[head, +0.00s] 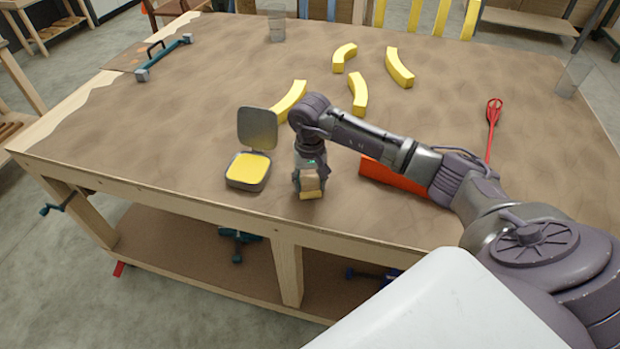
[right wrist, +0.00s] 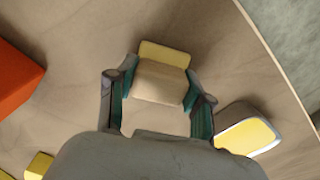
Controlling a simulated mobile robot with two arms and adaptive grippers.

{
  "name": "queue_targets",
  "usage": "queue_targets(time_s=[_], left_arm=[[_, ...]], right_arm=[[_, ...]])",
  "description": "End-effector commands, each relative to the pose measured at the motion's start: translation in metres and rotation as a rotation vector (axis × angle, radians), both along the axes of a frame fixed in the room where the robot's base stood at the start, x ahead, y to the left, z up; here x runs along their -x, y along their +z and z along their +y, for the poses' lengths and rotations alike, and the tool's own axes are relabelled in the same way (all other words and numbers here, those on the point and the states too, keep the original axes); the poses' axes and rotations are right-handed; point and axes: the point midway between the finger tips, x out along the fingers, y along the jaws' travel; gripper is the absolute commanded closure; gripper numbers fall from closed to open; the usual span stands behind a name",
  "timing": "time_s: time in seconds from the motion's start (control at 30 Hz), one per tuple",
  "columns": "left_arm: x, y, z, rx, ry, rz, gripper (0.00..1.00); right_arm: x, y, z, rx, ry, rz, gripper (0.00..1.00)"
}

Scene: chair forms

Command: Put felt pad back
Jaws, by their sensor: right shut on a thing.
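My right gripper (head: 310,180) is shut on a small beige block with a yellow part at one end, likely the felt pad (head: 310,183). It is near the table's front edge; I cannot tell whether it touches the table. In the right wrist view the beige block (right wrist: 160,84) sits between the two fingers, with the yellow part beyond it. My left gripper is not in view.
The brown-topped workbench (head: 190,120) holds several yellow curved blocks (head: 398,68). A red-orange block (head: 392,178) lies partly behind my right arm.

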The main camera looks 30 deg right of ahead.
Motion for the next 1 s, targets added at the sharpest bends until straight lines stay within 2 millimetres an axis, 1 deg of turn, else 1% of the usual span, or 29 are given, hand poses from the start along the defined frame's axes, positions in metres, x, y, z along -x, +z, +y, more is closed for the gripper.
queue_targets(time_s=[0.17, 0.27, 0.3, 0.43, 0.47, 0.73, 0.83, 0.87, 0.97, 1.0], left_arm=[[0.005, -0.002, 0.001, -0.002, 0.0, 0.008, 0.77], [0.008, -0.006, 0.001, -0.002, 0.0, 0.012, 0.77], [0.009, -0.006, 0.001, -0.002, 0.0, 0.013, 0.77], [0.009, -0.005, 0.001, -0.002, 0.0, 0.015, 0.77], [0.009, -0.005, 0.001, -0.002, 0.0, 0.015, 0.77], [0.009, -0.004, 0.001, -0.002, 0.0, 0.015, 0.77], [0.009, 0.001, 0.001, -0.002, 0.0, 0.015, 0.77], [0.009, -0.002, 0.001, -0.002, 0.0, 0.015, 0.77], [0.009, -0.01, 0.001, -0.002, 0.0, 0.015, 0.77], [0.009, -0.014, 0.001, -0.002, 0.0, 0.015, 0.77]], right_arm=[[0.0, 0.0, 0.0, 0.0, 0.0, -0.001, 0.77], [0.0, -0.004, 0.0, 0.0, 0.0, -0.001, 0.77], [0.0, -0.004, 0.0, 0.0, 0.0, -0.001, 0.47], [0.0, -0.002, 0.0, 0.0, 0.0, 0.0, 0.26], [0.0, -0.002, 0.0, 0.0, 0.0, 0.0, 0.24], [0.0, -0.002, 0.0, 0.0, 0.0, 0.0, 0.24], [0.0, 0.003, 0.0, 0.0, 0.0, 0.0, 0.24], [-0.001, 0.004, 0.0, 0.0, 0.0, -0.002, 0.24], [-0.002, 0.017, -0.001, 0.002, 0.0, -0.007, 0.24], [-0.001, 0.025, -0.001, 0.002, 0.0, -0.007, 0.24]])
